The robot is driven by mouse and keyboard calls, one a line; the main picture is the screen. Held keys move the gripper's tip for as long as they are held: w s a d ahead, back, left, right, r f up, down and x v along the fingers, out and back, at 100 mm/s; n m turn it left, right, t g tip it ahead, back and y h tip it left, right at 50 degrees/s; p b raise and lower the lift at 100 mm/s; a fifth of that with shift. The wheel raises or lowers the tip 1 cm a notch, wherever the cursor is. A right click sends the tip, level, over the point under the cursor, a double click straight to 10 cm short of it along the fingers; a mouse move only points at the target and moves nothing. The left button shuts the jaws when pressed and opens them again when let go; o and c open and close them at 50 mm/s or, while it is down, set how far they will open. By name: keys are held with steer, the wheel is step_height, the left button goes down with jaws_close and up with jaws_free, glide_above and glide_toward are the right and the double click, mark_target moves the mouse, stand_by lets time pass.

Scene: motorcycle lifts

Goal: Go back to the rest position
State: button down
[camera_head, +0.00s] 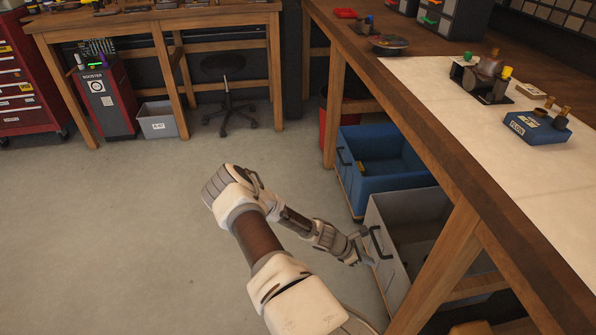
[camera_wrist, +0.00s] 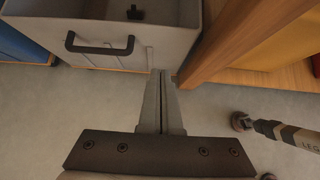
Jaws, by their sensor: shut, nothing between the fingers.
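My gripper (camera_head: 360,250) is shut and empty, low beside the bench, at the front of the grey drawer (camera_head: 384,262). In the wrist view its two fingers (camera_wrist: 162,78) lie together, with their tips close to the drawer's right front corner. I cannot tell whether they touch it. The drawer's black handle (camera_wrist: 100,47) is to the left of the fingers and clear of them. My arm reaches out from the lower middle of the head view and is bent at the elbow.
A blue drawer (camera_head: 385,183) stands out beyond the grey one. The wooden bench leg (camera_head: 440,270) is close on the right. Open floor (camera_head: 130,240) lies to the left. A stool (camera_head: 225,90), a grey bin (camera_head: 158,122) and a red cabinet (camera_head: 105,100) stand farther back.

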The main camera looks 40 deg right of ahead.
steer(key=w+a+r+m+t+y, duration=0.25)
steer(key=w+a+r, duration=0.35)
steer(key=r, duration=0.5)
steer(key=w+a+r+m+t+y, duration=0.1)
steer(key=w+a+r+m, duration=0.3)
steer(key=a+r, duration=0.5)
steer(key=w+a+r+m+t+y, duration=0.1)
steer(key=w+a+r+m+t, duration=0.15)
steer(key=w+a+r, duration=0.65)
steer(key=s+a+r+m+t+y, duration=0.2)
steer(key=s+a+r, duration=0.6)
steer(key=s+r, duration=0.25)
steer(key=s+a+r+m+t+y, duration=0.1)
steer(key=s+a+r+t, duration=0.1)
steer(key=s+a+r, duration=0.85)
step_height(320, 180, up, 21)
steer(key=w+d+p, duration=0.1)
steer(key=d+p, duration=0.1)
steer(key=p, duration=1.8)
steer(key=shift+w+d+r, duration=0.15)
steer(key=shift+w+d, duration=0.05)
steer(key=shift+d, duration=0.05)
steer(key=shift+d, duration=0.2)
